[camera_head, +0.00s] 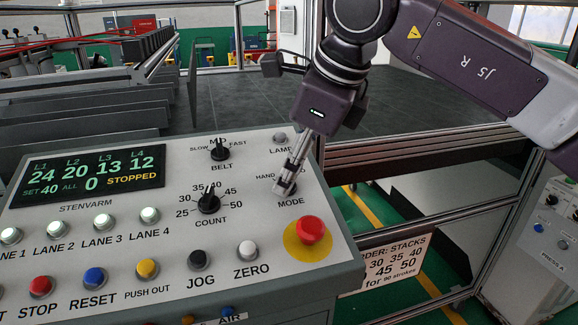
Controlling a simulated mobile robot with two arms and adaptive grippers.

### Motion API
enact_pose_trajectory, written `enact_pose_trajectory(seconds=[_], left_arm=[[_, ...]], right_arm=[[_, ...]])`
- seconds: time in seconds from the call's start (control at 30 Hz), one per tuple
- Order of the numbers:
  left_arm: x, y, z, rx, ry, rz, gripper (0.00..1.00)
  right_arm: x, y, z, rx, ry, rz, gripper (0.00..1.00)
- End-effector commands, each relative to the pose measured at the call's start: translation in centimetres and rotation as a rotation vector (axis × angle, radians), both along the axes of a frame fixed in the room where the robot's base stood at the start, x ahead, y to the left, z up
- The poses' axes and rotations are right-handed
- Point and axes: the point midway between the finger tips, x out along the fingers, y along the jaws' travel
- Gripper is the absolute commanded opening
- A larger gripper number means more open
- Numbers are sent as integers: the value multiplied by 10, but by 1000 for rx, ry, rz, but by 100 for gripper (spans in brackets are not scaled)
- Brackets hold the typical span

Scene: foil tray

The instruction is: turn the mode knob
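The mode knob (291,192) is at the right of the sloped grey control panel, above the word MODE. It is mostly hidden behind the fingertips of my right gripper (286,184). The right gripper reaches down from the upper right, its slim silver fingers close together at the knob. The view does not show whether they grip it or only stand over it. The knob's pointer direction is hidden; the label HAND shows to its left. My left gripper is not in view.
A red emergency button (311,230) on a yellow ring sits just below the mode knob. The count knob (209,202) and belt knob (220,150) are to the left, and the lamp control (280,137) is above. The display (90,178) reads STOPPED.

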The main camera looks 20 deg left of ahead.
Motion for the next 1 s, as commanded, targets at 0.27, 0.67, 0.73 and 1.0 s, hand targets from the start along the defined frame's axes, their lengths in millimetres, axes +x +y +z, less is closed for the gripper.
enact_pose_trajectory(seconds=[0.27,0.67,0.73,1.0], left_arm=[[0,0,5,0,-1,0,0],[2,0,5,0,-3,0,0],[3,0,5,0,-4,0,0],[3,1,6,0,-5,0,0]], right_arm=[[4,6,-15,2,0,1,45],[3,6,-15,2,0,1,21],[3,6,-15,2,0,1,13],[3,6,-14,0,-1,8,3]])
